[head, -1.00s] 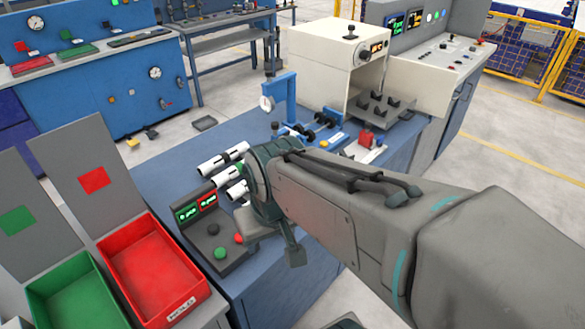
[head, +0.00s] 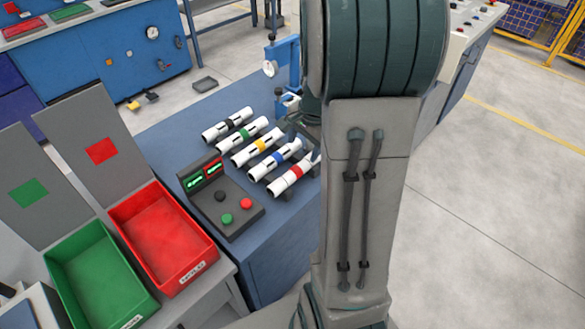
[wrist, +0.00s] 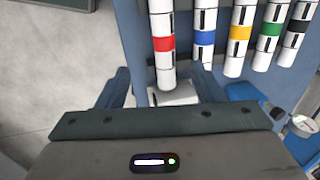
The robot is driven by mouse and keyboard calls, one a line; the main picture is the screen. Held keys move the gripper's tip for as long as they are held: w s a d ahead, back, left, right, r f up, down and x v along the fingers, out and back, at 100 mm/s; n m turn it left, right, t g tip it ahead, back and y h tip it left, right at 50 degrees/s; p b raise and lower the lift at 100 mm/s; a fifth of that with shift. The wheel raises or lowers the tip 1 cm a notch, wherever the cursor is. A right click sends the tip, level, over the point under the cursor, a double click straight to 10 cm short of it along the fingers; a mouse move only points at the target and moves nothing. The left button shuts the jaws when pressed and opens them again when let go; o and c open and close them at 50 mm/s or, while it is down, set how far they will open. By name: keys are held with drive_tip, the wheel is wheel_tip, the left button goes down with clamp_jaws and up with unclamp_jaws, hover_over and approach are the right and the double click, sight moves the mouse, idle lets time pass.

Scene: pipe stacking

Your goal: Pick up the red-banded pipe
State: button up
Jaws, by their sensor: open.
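The red-banded pipe (head: 281,185) is white with a red ring and lies nearest the front of a row of banded pipes on the blue bench. In the wrist view the red-banded pipe (wrist: 161,22) points down the picture, with its near end between my two fingers as seen from above. My gripper (wrist: 163,86) is open, its fingers spread to either side of that end. Contact and the height gap cannot be told. In the head view my arm hides most of the gripper.
Beside it lie the blue-banded (head: 273,160), yellow-banded (head: 257,147), green-banded (head: 242,133) and black-banded (head: 227,124) pipes, closely spaced. A button console (head: 238,205) stands left of the pipes. Red (head: 165,235) and green (head: 100,275) bins stand further left.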

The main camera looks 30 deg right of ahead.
hover_over(294, 171)
drive_tip(key=s, duration=0.2)
drive_tip(key=f, duration=0.7)
drive_tip(key=shift+w+d+f, duration=0.25)
drive_tip(key=shift+d+f, duration=0.1)
drive_tip(key=shift+w+a+f, duration=0.1)
drive_tip(key=shift+w+f, duration=0.15)
drive_tip(key=shift+f, duration=0.6)
drive_tip(key=shift+w+a+f, duration=0.1)
drive_tip(key=shift+w+f, duration=0.2)
drive_tip(key=shift+f, duration=0.6)
drive_tip(key=shift+w+a+f, duration=0.1)
drive_tip(key=shift+w+f, duration=0.15)
drive_tip(key=shift+f, duration=0.6)
drive_tip(key=c, duration=1.1)
